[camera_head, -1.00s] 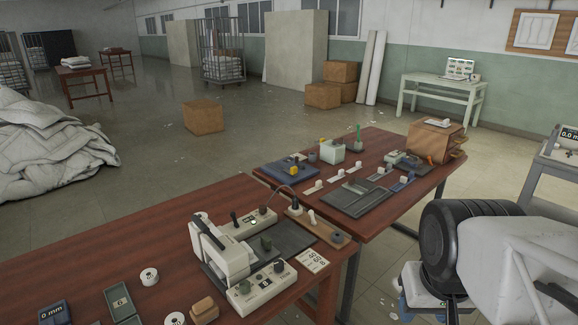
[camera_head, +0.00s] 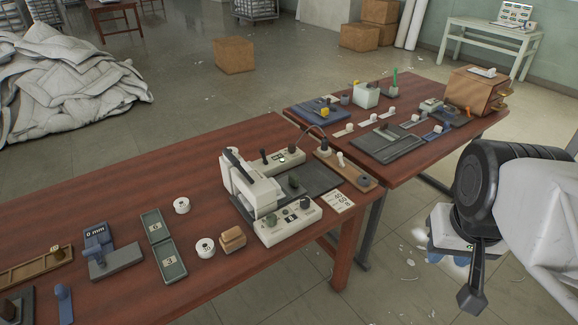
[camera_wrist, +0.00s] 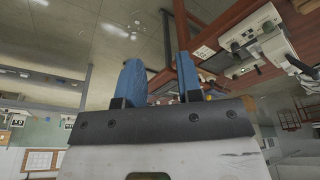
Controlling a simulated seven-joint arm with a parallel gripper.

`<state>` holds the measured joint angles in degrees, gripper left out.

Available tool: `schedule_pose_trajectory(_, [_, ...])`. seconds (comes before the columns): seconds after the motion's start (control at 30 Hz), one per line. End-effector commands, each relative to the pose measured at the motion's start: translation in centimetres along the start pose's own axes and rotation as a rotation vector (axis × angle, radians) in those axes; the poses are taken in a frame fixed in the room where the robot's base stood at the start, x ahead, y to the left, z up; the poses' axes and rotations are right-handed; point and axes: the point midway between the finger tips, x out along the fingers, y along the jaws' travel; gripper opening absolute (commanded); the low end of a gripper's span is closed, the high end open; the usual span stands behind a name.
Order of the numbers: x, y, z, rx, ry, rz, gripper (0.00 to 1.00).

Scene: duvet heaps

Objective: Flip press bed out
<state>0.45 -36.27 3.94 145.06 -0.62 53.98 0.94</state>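The press (camera_head: 262,195) is a white machine on the near wooden table, with a raised white arm and dark handle at its left. A dark flat plate (camera_head: 318,178), which looks like its bed, lies between two white control blocks (camera_head: 288,222) with knobs. The press also shows, upside down, in the wrist view (camera_wrist: 268,48). My gripper (camera_wrist: 158,60) has two blue fingers standing apart with nothing between them. In the head view its blue fingers are small and partly hidden behind my arm, off the table's right side, well away from the press.
White rolls (camera_head: 182,205), a wooden block (camera_head: 232,239) and green trays (camera_head: 163,255) lie left of the press. A second table (camera_head: 415,90) with tools and a wooden box (camera_head: 474,92) stands behind right. Open floor (camera_head: 400,285) lies right of the near table.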

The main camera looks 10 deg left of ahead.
Motion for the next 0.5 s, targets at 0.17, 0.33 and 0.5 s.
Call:
schedule_pose_trajectory(0.17, [0.0, -0.1, -0.5, -0.020, -0.002, 0.002, 0.06])
schedule_pose_trajectory(0.33, [0.1, -0.4, -1.9, -0.079, -0.008, 0.010, 0.00])
schedule_pose_trajectory(0.5, [0.2, -0.9, -4.1, -0.175, -0.018, 0.021, 0.00])
